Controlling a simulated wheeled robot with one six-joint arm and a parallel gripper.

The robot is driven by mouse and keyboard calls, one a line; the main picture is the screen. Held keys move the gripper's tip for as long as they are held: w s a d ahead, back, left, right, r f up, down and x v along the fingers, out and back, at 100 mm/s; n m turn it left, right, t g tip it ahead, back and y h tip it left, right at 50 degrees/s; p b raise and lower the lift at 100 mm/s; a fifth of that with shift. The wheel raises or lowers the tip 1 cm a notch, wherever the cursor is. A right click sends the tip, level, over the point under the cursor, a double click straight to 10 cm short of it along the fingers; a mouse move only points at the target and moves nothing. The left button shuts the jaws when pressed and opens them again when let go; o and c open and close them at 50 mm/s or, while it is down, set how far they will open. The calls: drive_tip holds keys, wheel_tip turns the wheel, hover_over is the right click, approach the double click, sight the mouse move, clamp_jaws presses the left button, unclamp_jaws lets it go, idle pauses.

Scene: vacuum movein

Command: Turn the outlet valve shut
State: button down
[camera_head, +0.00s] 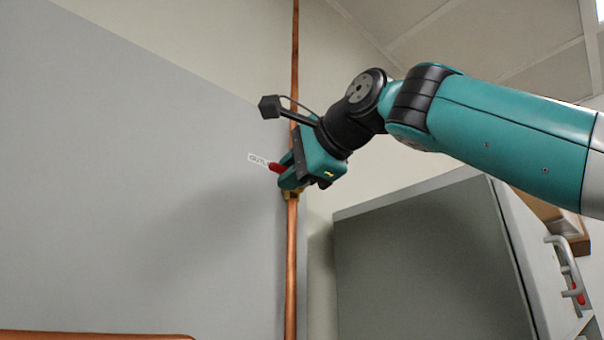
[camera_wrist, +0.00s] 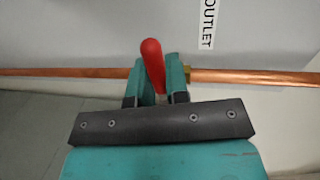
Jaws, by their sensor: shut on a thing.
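The outlet valve's red handle (camera_wrist: 153,60) sits between the two fingers of my gripper (camera_wrist: 157,82) in the wrist view. My gripper is shut on it. In the head view the red handle (camera_head: 275,168) sticks out to the left of my gripper (camera_head: 289,172), at about a right angle to the upright pipe. The valve's brass body (camera_head: 291,194) shows just below the gripper; the rest of it is hidden. A white label reading OUTLET (camera_wrist: 208,24) is on the wall beside the handle; my gripper partly covers this label (camera_head: 258,159) in the head view.
A copper pipe (camera_head: 291,265) runs up the wall through the valve. A grey cabinet (camera_head: 430,265) stands to the right, below my arm. A copper-coloured edge (camera_head: 95,336) shows at the bottom left. The grey wall panel left of the pipe is clear.

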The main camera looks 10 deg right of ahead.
idle(0.5)
drive_tip(key=c, duration=1.1)
unclamp_jaws()
drive_tip(key=b+v, duration=0.2)
drive_tip(key=v, duration=1.5)
drive_tip(key=shift+s+d+r, duration=0.1)
drive_tip(key=shift+s+d, duration=0.05)
drive_tip(key=shift+d, duration=0.1)
